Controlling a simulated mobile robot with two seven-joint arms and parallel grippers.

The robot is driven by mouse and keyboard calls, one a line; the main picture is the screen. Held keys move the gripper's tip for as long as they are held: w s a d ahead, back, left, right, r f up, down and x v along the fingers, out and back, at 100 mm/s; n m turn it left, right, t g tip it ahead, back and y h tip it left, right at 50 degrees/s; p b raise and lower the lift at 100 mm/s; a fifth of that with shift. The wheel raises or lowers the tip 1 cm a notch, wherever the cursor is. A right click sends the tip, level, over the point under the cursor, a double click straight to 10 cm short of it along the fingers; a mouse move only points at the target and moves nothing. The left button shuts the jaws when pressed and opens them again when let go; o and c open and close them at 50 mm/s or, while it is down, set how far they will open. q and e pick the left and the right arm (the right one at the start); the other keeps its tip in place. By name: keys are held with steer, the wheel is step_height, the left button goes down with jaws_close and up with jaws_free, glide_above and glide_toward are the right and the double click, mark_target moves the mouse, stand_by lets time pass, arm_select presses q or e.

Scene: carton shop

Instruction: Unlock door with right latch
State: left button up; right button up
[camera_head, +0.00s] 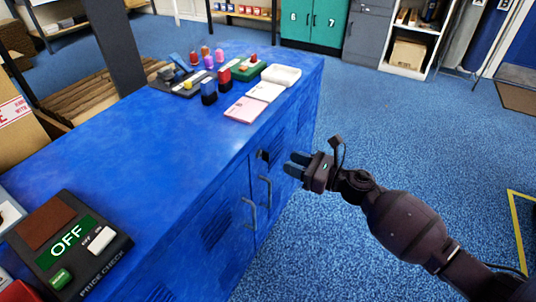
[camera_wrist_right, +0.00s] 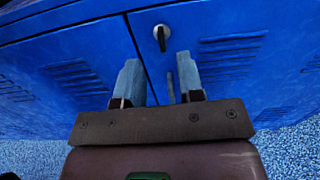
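The blue cabinet (camera_head: 170,150) has two front doors with vents. A small dark latch (camera_head: 262,155) sits high on the front near the seam between the doors; in the right wrist view the latch (camera_wrist_right: 161,38) is a black upright tab on a pale round plate. My right gripper (camera_head: 297,164) is in front of the cabinet, just right of the latch and apart from it. In the right wrist view its fingers (camera_wrist_right: 160,82) are spread and empty, with the latch beyond their tips. My left gripper is out of view.
Two metal door handles (camera_head: 251,212) (camera_head: 265,190) stick out below the latch. On the cabinet top are a price-check device (camera_head: 100,265), several stamps, a pink pad (camera_head: 245,110) and a white tray (camera_head: 281,75). Blue carpet (camera_head: 400,130) to the right is clear.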

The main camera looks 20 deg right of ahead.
mark_target(269, 154)
steer(key=x, duration=0.7)
steer(key=shift+w+a+b, duration=0.2)
steer(key=shift+b, duration=0.15)
jaws_close()
